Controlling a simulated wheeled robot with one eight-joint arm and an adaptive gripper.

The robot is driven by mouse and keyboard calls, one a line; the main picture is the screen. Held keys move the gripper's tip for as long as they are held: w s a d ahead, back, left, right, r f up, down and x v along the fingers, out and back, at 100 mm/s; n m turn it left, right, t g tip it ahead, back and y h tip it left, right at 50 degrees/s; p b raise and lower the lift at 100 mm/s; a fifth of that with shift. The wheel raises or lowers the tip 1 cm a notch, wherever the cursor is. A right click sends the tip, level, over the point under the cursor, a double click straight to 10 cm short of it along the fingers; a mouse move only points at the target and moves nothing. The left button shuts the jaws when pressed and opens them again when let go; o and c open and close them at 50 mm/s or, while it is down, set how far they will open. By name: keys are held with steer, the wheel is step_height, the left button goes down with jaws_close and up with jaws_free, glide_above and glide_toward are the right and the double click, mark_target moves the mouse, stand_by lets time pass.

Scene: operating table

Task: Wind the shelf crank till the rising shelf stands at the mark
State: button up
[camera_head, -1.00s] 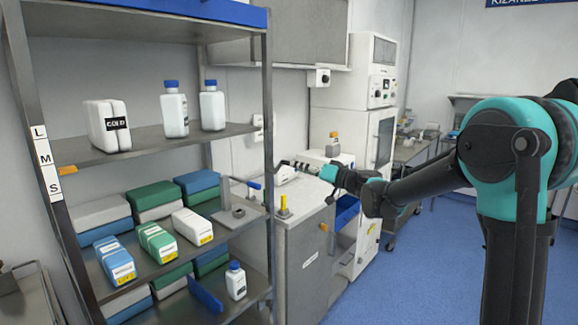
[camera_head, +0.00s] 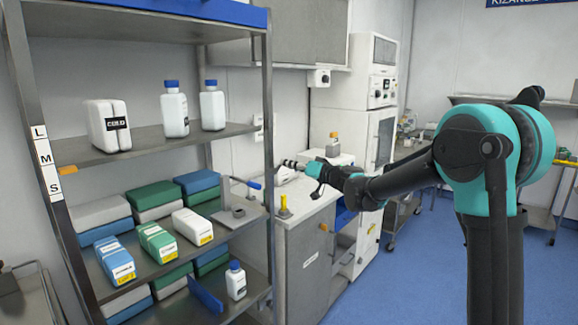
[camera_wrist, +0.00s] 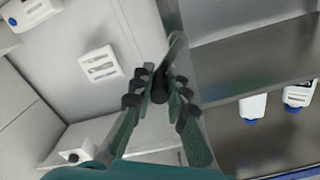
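The rack's upper shelf (camera_head: 150,142) carries a white jug and two white blue-capped bottles. An orange pointer (camera_head: 67,170) shows near its left end, beside the label strip (camera_head: 47,165) reading L, M, S; it looks level with a spot between M and S. My gripper (camera_head: 291,163) is just right of the rack's right front post. In the wrist view my gripper (camera_wrist: 160,90) has its fingers closed in around the crank's dark round knob (camera_wrist: 159,86). A grey crank arm (camera_wrist: 176,46) runs up from it. The rest of the crank is hidden.
A lower shelf (camera_head: 225,228) holds coloured boxes and white packs. A white-topped cabinet (camera_head: 305,205) with a yellow-tipped item stands right of the rack, close under my arm. A tall white machine (camera_head: 362,110) stands behind. Blue floor (camera_head: 400,285) is open in front.

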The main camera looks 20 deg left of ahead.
jaws_close()
steer(key=shift+w+f+m, duration=0.1)
steer(key=shift+f+m, duration=0.75)
steer(key=shift+m, duration=1.65)
steer(key=shift+s+f+m, duration=0.1)
steer(key=shift+f+m, duration=0.8)
steer(key=shift+m, duration=1.6)
steer(key=shift+w+f+m, duration=0.1)
steer(key=shift+f+m, duration=0.75)
steer(key=shift+m, duration=1.65)
steer(key=o, duration=0.8)
jaws_free()
steer(key=v, duration=1.2)
